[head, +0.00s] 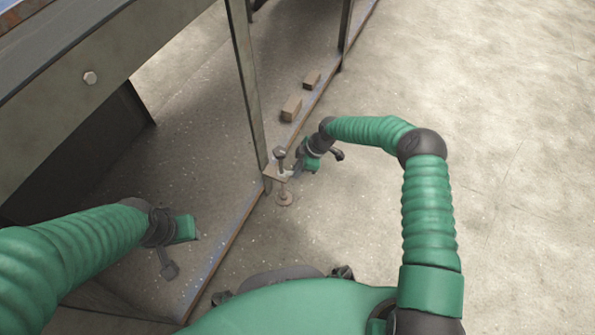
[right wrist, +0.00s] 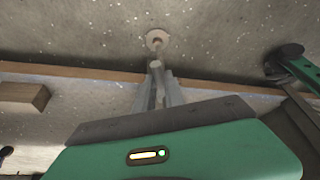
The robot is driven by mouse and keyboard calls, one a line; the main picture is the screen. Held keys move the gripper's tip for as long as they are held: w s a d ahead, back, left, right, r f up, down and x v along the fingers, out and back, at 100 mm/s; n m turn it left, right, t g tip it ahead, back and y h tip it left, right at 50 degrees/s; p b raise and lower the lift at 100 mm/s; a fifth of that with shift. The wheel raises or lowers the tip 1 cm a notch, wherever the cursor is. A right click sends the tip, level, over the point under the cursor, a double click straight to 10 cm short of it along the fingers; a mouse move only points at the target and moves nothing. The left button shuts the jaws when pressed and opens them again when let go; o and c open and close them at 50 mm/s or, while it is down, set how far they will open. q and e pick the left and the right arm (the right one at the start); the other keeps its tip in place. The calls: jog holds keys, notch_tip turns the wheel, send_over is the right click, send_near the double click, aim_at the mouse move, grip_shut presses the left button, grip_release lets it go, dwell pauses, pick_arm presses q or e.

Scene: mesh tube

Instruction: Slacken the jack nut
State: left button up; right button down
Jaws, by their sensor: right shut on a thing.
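The jack stands at the foot of the frame's near leg. Its upright screw (head: 281,164) has a dark head on top and passes through a small bracket plate (head: 272,172). A round foot (head: 285,198) is below, and this foot shows in the right wrist view (right wrist: 156,38). My right gripper (head: 291,172) reaches in from the right and is shut on the jack nut just above the plate. The nut is mostly hidden by the fingers (right wrist: 157,92). My left gripper (head: 190,228) hangs at lower left, away from the jack; its jaws are not clear.
A steel leg (head: 248,90) rises close beside the jack. A low rail (head: 228,240) runs along the floor. Two brown blocks (head: 291,108) (head: 312,79) lie behind the jack by the rail. The concrete floor (head: 520,170) at right is clear.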

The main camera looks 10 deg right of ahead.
jog(key=c, duration=1.4)
grip_release()
jog(key=p+v, duration=0.9)
jog(key=v, duration=0.7)
jog(key=shift+d+r, duration=0.15)
jog(key=shift+r, duration=0.15)
